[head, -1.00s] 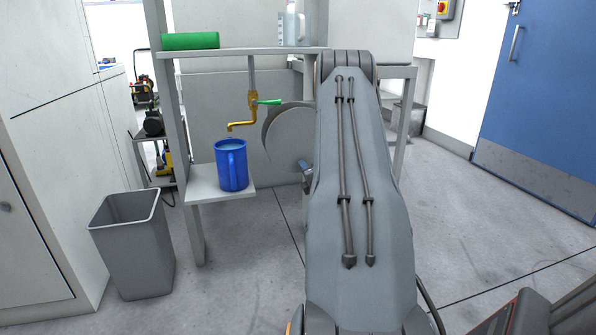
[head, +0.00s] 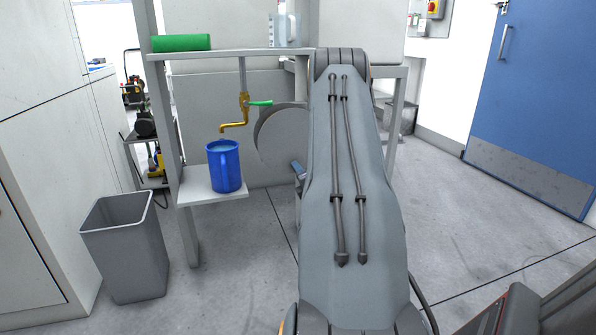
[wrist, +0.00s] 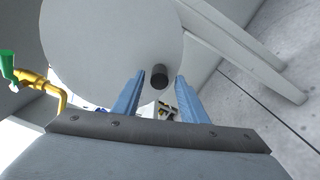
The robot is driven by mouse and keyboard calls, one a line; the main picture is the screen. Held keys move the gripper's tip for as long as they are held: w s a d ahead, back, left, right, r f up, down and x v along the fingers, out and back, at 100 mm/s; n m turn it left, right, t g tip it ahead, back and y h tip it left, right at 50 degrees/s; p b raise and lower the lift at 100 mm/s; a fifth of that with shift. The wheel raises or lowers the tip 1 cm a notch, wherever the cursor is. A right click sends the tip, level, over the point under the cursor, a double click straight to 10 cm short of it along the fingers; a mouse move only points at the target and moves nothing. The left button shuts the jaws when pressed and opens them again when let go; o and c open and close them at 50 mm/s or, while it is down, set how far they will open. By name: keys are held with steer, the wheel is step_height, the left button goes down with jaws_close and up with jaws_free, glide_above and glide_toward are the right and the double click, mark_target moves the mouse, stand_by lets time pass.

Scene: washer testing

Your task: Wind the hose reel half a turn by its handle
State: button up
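The hose reel (wrist: 105,45) is a large pale grey disc that fills the upper left of the wrist view. Its handle (wrist: 159,77) is a short dark knob near the disc's lower right edge. My gripper (wrist: 157,80) is open, with its two blue fingers on either side of the handle and visible gaps to both. I cannot tell whether the fingertips reach as far as the handle in depth. In the head view the reel (head: 281,136) is partly hidden behind my arm, and the handle is hidden.
A brass tap (head: 243,108) with a green lever (head: 260,102) hangs left of the reel. A blue jug (head: 224,167) stands on a low shelf (head: 200,195). A grey bin (head: 126,248) is on the floor at left. A green roll (head: 181,42) lies on the upper shelf.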

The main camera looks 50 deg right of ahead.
steer(key=p+v, duration=0.1)
steer(key=v, duration=0.4)
steer(key=shift+s+a, duration=0.1)
steer(key=shift+s, duration=0.2)
